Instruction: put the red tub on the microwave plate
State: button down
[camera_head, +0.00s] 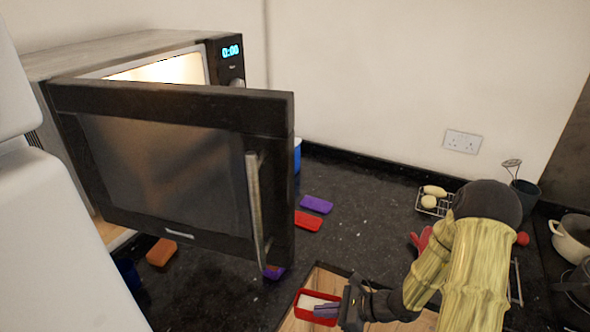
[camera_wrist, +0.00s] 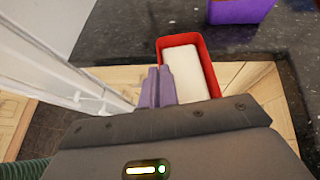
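The red tub (camera_head: 303,296) with a white block-like content is low in the head view, over a wooden surface by the counter edge. It also shows in the wrist view (camera_wrist: 192,41). My gripper (camera_head: 338,309) is at its right side in the head view. In the wrist view, my gripper's purple fingers (camera_wrist: 157,88) are close together, one on each side of the tub's left wall, shut on it. The microwave (camera_head: 130,48) stands at the back left, lit inside, with its dark door (camera_head: 170,150) swung open. The door hides the inside, and the plate is not visible.
A purple lid (camera_head: 316,204) and a red lid (camera_head: 308,221) lie on the dark counter (camera_head: 365,225). A purple tub (camera_wrist: 240,10) is near the counter edge. An orange block (camera_head: 161,252) lies below the door. A wire rack (camera_head: 433,205) and a pot (camera_head: 573,240) stand right.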

jog(key=w+d+f+m+t+h, duration=0.2)
jog(key=w+d+f+m+t, duration=0.1)
jog(key=d+f, duration=0.3)
jog(key=shift+d+m+t, duration=0.4)
jog(key=shift+d+m, duration=0.1)
jog(key=shift+d, duration=0.35)
jog(key=shift+w, duration=0.1)
notch_tip(320, 180, down, 10)
jog(key=b, duration=0.9)
jog(key=shift+r+b, duration=0.2)
jog(key=shift+b, duration=0.15)
